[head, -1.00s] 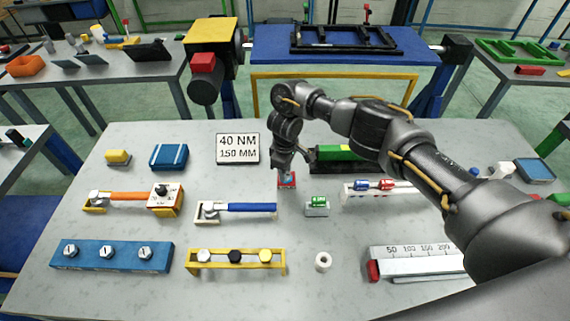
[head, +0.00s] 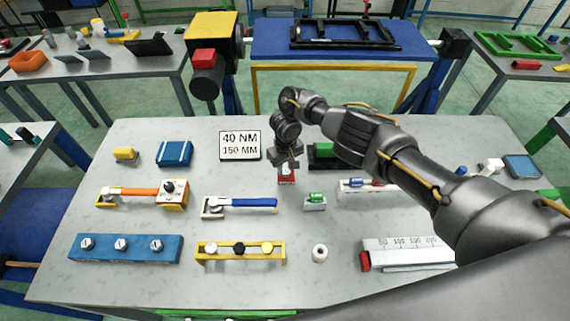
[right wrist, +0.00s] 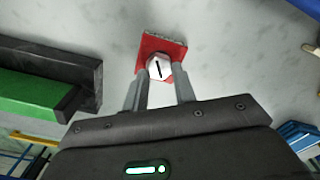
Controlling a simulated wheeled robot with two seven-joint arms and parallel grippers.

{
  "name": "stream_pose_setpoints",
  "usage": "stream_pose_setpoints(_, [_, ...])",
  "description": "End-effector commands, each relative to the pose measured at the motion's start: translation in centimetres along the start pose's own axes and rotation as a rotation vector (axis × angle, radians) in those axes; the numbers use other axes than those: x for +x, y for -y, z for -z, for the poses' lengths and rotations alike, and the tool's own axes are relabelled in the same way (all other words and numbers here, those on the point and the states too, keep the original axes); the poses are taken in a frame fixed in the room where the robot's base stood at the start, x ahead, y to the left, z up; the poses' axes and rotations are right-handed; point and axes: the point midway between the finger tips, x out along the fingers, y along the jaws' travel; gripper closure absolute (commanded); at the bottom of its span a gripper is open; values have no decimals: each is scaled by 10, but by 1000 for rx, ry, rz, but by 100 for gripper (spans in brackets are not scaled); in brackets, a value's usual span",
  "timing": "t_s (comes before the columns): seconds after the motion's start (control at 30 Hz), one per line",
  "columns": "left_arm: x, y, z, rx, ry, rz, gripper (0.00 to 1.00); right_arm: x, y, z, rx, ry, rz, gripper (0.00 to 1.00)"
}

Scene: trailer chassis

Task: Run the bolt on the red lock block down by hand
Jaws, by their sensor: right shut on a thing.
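In the head view the gripper partly covers the bolt. My left gripper is in neither view.
A sign (head: 240,145) reading 40 NM, 150 MM stands left of the block. A black tray with a green piece (head: 323,150) is close on the right. A blue-handled wrench (head: 240,206) and a small green piece on a holder (head: 315,200) lie in front.

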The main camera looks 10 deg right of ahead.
Motion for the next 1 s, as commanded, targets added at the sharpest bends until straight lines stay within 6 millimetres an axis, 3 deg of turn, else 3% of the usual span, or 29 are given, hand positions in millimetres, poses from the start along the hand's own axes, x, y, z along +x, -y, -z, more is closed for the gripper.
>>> stream_pose_setpoints(0.43, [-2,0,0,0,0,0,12,-4,-1,4,13,-11,-3,96])
stream_pose_setpoints(0.47, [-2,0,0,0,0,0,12,-4,-1,4,13,-11,-3,72])
stream_pose_setpoints(0.6, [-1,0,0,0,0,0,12,-3,-1,3,12,-7,-2,53])
stream_pose_setpoints(1.0, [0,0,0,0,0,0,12,-6,0,1,11,-2,0,51])
